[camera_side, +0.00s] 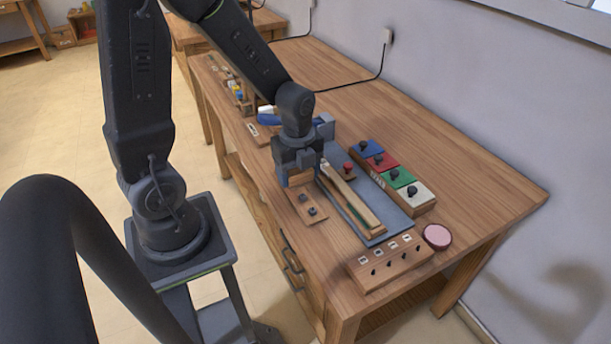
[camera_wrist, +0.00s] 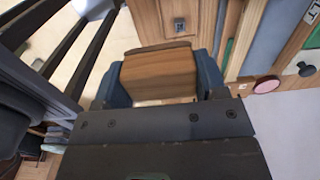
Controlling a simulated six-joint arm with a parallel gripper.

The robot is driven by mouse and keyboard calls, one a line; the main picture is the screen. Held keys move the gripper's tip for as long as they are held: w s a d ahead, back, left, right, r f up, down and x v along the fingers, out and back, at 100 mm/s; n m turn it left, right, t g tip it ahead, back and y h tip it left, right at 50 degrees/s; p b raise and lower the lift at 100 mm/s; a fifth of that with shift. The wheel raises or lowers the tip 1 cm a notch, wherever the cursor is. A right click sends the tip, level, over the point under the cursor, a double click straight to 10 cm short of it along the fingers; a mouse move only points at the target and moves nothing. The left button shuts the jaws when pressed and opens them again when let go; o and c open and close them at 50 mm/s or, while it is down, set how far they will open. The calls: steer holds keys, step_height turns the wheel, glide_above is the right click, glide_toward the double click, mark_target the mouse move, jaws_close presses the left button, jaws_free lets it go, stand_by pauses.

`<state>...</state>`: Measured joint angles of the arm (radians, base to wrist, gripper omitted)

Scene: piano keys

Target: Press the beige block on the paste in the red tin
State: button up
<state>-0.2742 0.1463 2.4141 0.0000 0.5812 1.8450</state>
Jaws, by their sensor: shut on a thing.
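My gripper (camera_side: 299,174) is shut on a beige-brown wooden block (camera_wrist: 158,74), which fills the space between the two blue-grey jaws in the wrist view. In the side view the block (camera_side: 300,180) is mostly hidden by the jaws, above the left edge of the grey-blue mat. The round tin (camera_side: 437,236) with pink paste stands at the right, near the table's front corner, well apart from my gripper. The tin also shows at the right of the wrist view (camera_wrist: 267,84).
Long wooden keys (camera_side: 350,200) lie on the grey-blue mat (camera_side: 388,212). Beside it is a row of blue, red, green and off-white pieces (camera_side: 412,193) with dark knobs. A wooden rack (camera_side: 390,262) stands before the tin. A small wooden board (camera_side: 308,208) lies near my gripper.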

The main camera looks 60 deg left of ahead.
steer(key=w+d+m, duration=0.2)
steer(key=w, duration=0.6)
steer(key=m, duration=0.7)
glide_toward(437, 234)
steer(key=shift+d+f, duration=0.15)
steer(key=shift+f, duration=2.95)
steer(key=shift+f, duration=0.6)
steer(key=shift+r, duration=0.1)
